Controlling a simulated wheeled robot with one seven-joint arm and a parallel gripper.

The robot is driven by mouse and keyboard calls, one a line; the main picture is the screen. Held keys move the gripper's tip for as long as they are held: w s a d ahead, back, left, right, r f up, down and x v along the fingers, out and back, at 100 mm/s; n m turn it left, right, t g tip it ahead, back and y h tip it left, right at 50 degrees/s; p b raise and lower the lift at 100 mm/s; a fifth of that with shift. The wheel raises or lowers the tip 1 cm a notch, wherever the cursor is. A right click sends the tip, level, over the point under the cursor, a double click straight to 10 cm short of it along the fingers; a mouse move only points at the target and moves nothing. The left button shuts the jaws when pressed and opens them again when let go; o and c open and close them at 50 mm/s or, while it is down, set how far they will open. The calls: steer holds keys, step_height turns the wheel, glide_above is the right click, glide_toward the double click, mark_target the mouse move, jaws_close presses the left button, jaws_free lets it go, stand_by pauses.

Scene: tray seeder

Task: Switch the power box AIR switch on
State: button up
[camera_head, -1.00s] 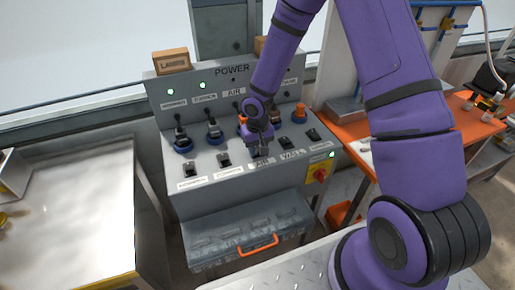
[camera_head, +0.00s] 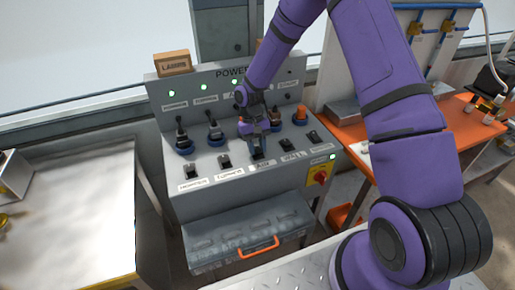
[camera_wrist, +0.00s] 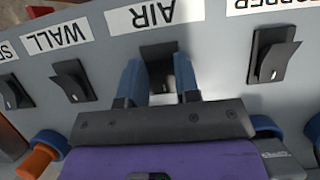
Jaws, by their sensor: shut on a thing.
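The grey power box (camera_head: 185,215) stands at the middle of the head view, with a row of black rocker switches on its sloped front. The AIR switch (camera_head: 257,156) is the middle one; in the wrist view (camera_wrist: 158,68) it sits beside its AIR label (camera_wrist: 150,16). My gripper (camera_head: 258,145) reaches down to it. In the wrist view my gripper's blue fingers (camera_wrist: 159,75) stand on either side of the AIR switch and are shut on it. The fingers and gripper body hide part of the switch. The third panel light (camera_head: 235,82), above the AIR column, glows green.
The WALL switch (camera_wrist: 72,80) and another rocker (camera_wrist: 272,55) flank my fingers closely. A red and yellow rotary switch (camera_head: 320,176) is on the lower right. A grey case with an orange handle (camera_head: 258,247) lies below.

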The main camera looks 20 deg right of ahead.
stand_by(0.3)
steer(key=o, duration=0.9)
steer(key=shift+w, duration=0.1)
steer(key=v, duration=1)
steer(key=shift+w+r, duration=0.2)
steer(key=shift+r, duration=0.15)
steer(key=shift+r, duration=0.1)
steer(key=s+d+r+t, duration=0.15)
steer(key=s+r, duration=0.25)
steer(key=r, duration=0.4)
steer(key=s+d+r+t+h, duration=0.1)
steer(key=s+r+t, duration=0.1)
steer(key=s+r, duration=0.4)
steer(key=s+d+r+t, duration=0.1)
steer(key=s+r, duration=0.2)
steer(key=r, duration=0.6)
steer(key=s+d+r+t, duration=0.1)
steer(key=s+r+t, duration=0.1)
steer(key=s, duration=0.5)
steer(key=s+d+r+t, duration=0.1)
steer(key=s+r, duration=0.1)
steer(key=s, duration=0.4)
steer(key=s+d+r+t+y, duration=0.1)
steer(key=s+r+t, duration=0.1)
steer(key=s, duration=0.5)
steer(key=shift+s+d+r+t, duration=0.2)
steer(key=shift+s+r+t, duration=0.2)
steer(key=shift+r, duration=0.15)
